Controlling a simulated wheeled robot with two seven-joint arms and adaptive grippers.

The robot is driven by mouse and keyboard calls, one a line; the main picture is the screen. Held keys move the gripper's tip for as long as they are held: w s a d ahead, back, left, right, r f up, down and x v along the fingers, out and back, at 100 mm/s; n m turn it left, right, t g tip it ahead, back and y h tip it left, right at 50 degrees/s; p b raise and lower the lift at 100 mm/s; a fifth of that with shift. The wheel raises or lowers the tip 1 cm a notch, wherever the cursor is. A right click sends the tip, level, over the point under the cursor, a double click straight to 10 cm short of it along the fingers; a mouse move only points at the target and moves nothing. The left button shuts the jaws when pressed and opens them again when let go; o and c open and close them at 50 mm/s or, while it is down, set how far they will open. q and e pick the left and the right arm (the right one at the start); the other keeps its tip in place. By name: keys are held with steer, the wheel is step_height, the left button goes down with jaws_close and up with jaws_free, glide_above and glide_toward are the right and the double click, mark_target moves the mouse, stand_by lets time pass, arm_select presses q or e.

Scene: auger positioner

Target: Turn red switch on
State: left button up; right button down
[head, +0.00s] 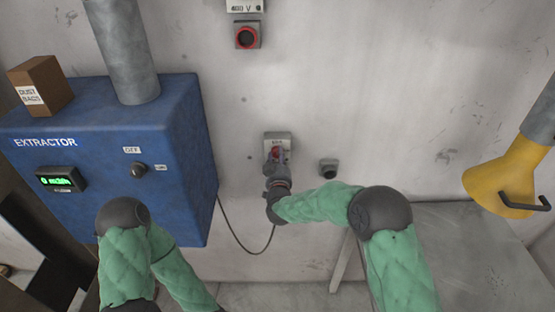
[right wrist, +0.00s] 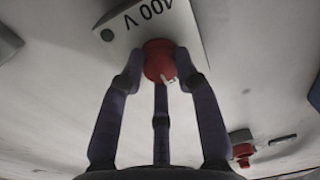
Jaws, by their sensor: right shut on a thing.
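The red switch (head: 276,152) is on a light grey wall box (head: 284,136) in the middle of the head view. In the right wrist view, the round red knob (right wrist: 158,62) sits below printing that reads "00 V", cut off at the edge, and has a small pale mark. My right gripper (head: 277,164) reaches up to the box and is shut on the red switch, its fingers around the knob. My left arm shows at the lower left, but its gripper is out of view.
A blue extractor box (head: 185,150) with a dial (head: 138,170) stands at the left. A cable (head: 240,242) hangs along the wall. A yellow hood (head: 505,178) hangs at far right.

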steer(key=shift+m+h+b, duration=0.3)
steer(key=shift+m+b, duration=8.6)
steer(key=shift+b, duration=1.45)
steer(key=c, duration=0.9)
jaws_free()
steer(key=shift+d, duration=0.1)
steer(key=s, duration=1.2)
steer(key=shift+f, duration=0.25)
